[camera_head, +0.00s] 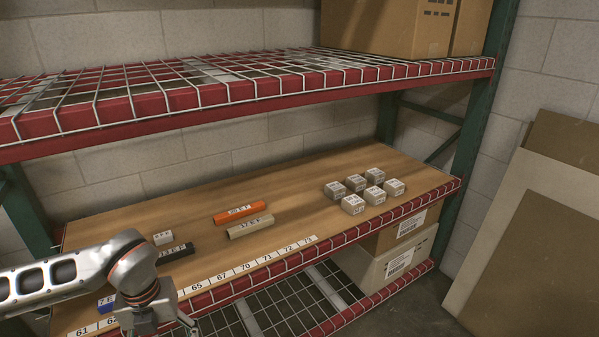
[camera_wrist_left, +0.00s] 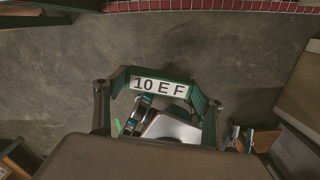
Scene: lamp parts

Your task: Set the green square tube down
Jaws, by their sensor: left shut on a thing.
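The green square tube (camera_wrist_left: 198,97) shows in the left wrist view, with a white label reading "10 E F" on its near side. My left gripper (camera_wrist_left: 158,108) is shut on it, one finger on each side. The floor and parts of my own body show past the tube. In the head view my left gripper (camera_head: 163,329) is low at the left, at the front edge of the wooden shelf board (camera_head: 300,213). The tube cannot be made out there. My right gripper is in neither view.
On the board lie an orange tube (camera_head: 240,212), a tan tube (camera_head: 250,228), a black piece (camera_head: 177,252), a small white block (camera_head: 163,238), a blue piece (camera_head: 106,305) and several grey blocks (camera_head: 354,204). Numbered labels line the front edge. A wire shelf (camera_head: 250,88) hangs above.

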